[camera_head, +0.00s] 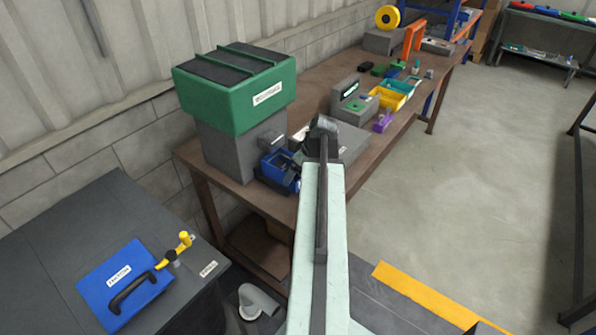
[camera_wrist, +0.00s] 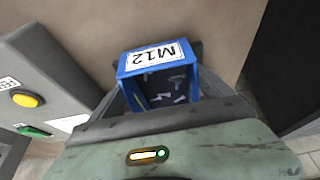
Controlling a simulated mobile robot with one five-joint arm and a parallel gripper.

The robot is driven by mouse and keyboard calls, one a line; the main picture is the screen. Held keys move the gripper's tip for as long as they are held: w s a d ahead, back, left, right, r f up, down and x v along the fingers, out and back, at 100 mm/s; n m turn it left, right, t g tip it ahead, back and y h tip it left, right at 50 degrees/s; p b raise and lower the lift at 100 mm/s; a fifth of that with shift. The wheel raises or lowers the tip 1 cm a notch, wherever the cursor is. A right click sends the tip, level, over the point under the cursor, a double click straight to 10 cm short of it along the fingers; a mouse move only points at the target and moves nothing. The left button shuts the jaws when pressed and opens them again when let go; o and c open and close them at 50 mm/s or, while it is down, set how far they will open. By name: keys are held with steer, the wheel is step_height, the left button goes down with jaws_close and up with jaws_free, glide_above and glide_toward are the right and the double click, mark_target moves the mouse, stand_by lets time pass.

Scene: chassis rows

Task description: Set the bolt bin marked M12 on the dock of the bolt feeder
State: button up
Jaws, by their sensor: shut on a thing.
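The blue bolt bin marked M12 (camera_wrist: 158,56) is upright in the wrist view, with several grey bolts inside. My gripper (camera_wrist: 160,92) is shut on it, one finger along each side. In the head view the bin (camera_head: 281,168) is at the front right foot of the bolt feeder, a green hopper (camera_head: 240,110) on a grey body (camera_head: 228,158). My gripper (camera_head: 292,172) partly covers it there. A dark edge shows around and under the bin; I cannot tell whether the bin rests on the dock or hangs just above it.
The brown bench (camera_head: 340,73) runs back right, with a grey box, a yellow bin (camera_head: 388,98) and small parts. At the front left a dark cabinet top holds a blue panel (camera_head: 115,285) with a black handle and a yellow-handled tool.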

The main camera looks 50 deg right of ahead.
steer(key=shift+f, duration=0.2)
steer(key=shift+f+b, duration=0.25)
steer(key=shift+b, duration=0.2)
steer(key=o, duration=1.7)
steer(key=shift+a+r, duration=0.1)
steer(key=shift+r, duration=0.1)
steer(key=p+v, duration=0.7)
steer(key=shift+s+r, duration=0.1)
steer(key=shift+r, duration=0.2)
